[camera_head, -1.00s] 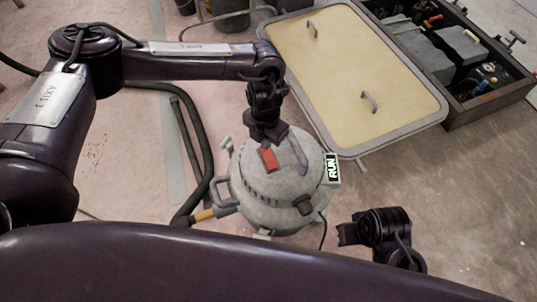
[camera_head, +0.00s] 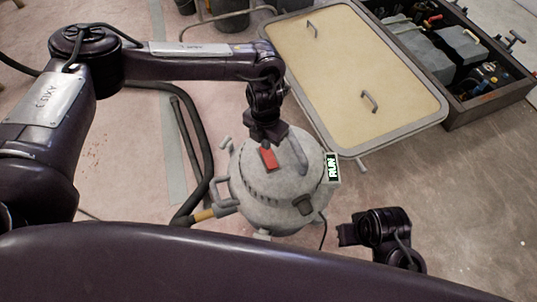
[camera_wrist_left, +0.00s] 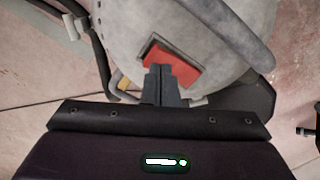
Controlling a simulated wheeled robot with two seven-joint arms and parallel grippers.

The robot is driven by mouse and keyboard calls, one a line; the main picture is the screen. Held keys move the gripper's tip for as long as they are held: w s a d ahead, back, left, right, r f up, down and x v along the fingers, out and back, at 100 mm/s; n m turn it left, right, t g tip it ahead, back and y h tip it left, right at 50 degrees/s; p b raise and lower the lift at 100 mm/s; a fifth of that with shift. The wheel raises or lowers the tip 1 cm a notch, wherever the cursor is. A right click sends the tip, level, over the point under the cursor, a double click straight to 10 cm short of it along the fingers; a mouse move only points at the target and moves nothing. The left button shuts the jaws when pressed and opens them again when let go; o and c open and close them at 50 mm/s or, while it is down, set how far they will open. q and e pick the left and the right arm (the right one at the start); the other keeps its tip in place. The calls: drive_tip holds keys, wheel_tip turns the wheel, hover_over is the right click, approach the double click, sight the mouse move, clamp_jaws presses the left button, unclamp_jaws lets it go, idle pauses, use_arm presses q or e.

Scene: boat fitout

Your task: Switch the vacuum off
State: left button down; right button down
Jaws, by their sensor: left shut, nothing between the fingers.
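The vacuum (camera_head: 258,188) is a round grey canister standing upright on the floor in the middle of the head view. A red rocker switch (camera_head: 268,158) is set in its top; it also shows in the wrist view (camera_wrist_left: 178,63). A small sign (camera_head: 332,168) at the vacuum's right side reads RUN in lit letters. My left gripper (camera_head: 266,141) is above the lid, shut and empty. In the wrist view its closed fingertips (camera_wrist_left: 160,72) overlap the lower left of the red switch; I cannot tell whether they touch it. My right gripper (camera_head: 348,234) is right of the vacuum; its jaw state is unclear.
A dark hose (camera_head: 200,140) runs along the floor left of the vacuum. A cream hatch panel (camera_head: 350,75) with handles lies behind it. An open crate of tools (camera_head: 460,60) is at the back right. The floor at right is clear.

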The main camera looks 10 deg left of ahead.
use_arm(q)
drive_tip(key=shift+f+b, duration=0.7)
drive_tip(key=shift+f, duration=0.3)
drive_tip(key=shift+r, duration=0.15)
wheel_tip(320, 180, up, 7)
drive_tip(key=p, duration=0.5)
drive_tip(key=shift+p, duration=0.4)
idle(0.5)
